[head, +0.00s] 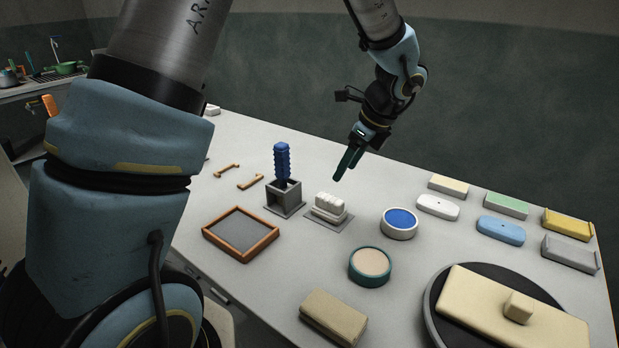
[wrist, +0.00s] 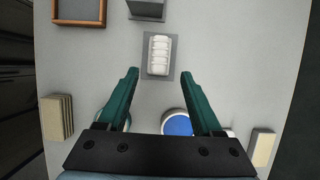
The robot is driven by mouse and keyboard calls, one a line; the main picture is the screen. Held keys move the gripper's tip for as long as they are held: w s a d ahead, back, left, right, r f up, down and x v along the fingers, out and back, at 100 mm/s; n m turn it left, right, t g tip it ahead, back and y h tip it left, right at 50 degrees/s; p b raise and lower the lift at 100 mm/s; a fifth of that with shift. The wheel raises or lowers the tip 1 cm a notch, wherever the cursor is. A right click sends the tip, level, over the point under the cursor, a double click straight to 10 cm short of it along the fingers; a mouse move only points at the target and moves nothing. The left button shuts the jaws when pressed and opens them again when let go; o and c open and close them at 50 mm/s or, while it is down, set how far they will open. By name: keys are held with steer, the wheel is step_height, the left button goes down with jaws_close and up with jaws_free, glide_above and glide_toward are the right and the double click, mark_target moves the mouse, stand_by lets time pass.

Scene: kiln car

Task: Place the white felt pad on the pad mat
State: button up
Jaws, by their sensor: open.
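In the wrist view the white block (wrist: 159,54) lies inside the edges of the grey mat (wrist: 174,68). A flat white oval piece (head: 438,207) lies farther right; I cannot tell for sure which white piece is the felt pad. My gripper (head: 345,165) is open and empty above and just behind the ribbed block. Its green fingertips (wrist: 160,75) are apart, with nothing between them.
A grey holder (head: 284,201) with a blue ribbed piece stands left of the mat. An orange-framed tray (head: 241,258) lies in front of it. Round containers (head: 399,229) stand to the right, with several coloured blocks beyond. A dark turntable (head: 437,320) fills the front right.

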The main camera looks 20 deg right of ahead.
steer(key=s+a+n+g+h, duration=0.1)
steer(key=s+a+n, duration=0.1)
steer(key=a+n, duration=1.1)
steer(key=s+a+n+g+h, duration=0.1)
steer(key=s+a+n+h, duration=0.1)
steer(key=a+n, duration=1.2)
steer(key=a, duration=0.4)
steer(key=shift+s+a+r, duration=0.15)
steer(key=shift+s+r, duration=0.05)
steer(key=shift+s, duration=0.15)
